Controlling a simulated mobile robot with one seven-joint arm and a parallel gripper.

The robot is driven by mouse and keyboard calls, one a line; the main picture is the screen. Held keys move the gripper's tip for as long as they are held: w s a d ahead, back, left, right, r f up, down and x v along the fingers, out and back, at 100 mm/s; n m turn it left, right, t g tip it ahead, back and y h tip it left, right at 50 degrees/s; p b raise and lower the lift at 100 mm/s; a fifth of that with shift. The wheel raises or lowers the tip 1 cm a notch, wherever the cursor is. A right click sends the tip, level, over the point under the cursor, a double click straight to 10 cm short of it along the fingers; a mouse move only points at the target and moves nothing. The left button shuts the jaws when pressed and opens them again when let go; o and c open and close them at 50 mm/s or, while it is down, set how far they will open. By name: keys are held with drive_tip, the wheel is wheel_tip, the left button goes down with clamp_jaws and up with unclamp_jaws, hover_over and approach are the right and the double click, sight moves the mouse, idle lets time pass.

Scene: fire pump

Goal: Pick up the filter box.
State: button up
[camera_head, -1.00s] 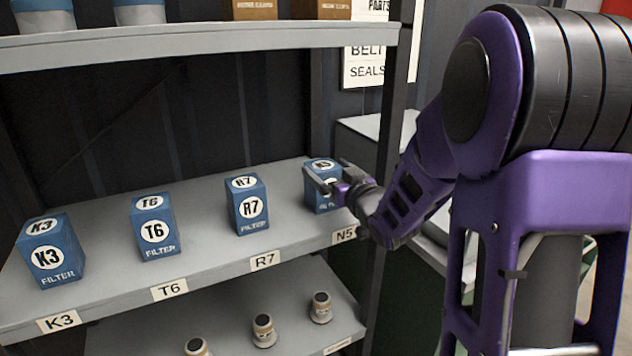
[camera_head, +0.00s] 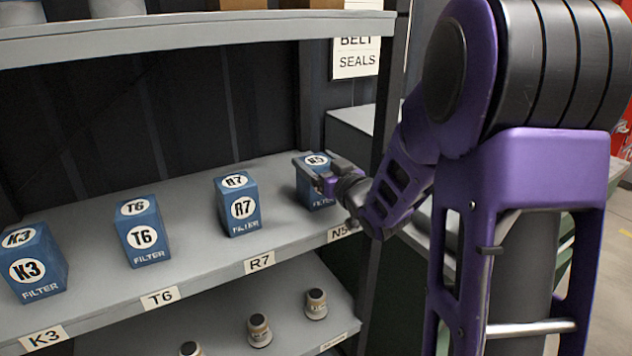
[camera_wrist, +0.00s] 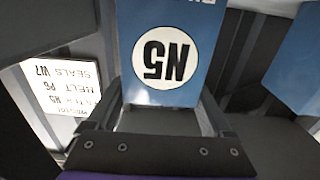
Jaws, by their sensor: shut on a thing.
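The blue N5 filter box (camera_head: 315,193) stands upright at the right end of the middle shelf (camera_head: 195,262), behind the N5 label. My gripper (camera_head: 318,170) is shut on its upper part, with a finger on each side. I cannot tell whether its base is clear of the shelf. In the wrist view the N5 box (camera_wrist: 168,55) appears upside down between the fingers. Similar blue boxes stand to its left: R7 (camera_head: 238,207), T6 (camera_head: 142,234) and K3 (camera_head: 33,268).
A shelf board (camera_head: 200,37) runs above the boxes. A dark post (camera_head: 385,120) stands close right of the N5 box. Small canisters (camera_head: 259,331) stand on the shelf below. A parts sign (camera_wrist: 70,88) in the wrist view lists filter N5.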

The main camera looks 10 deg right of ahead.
drive_tip(key=c, duration=0.5)
drive_tip(key=shift+o, duration=0.2)
drive_tip(key=shift+r, duration=0.2)
wheel_tip(320, 180, up, 10)
drive_tip(key=shift+f+p, duration=0.15)
drive_tip(key=shift+p, duration=1)
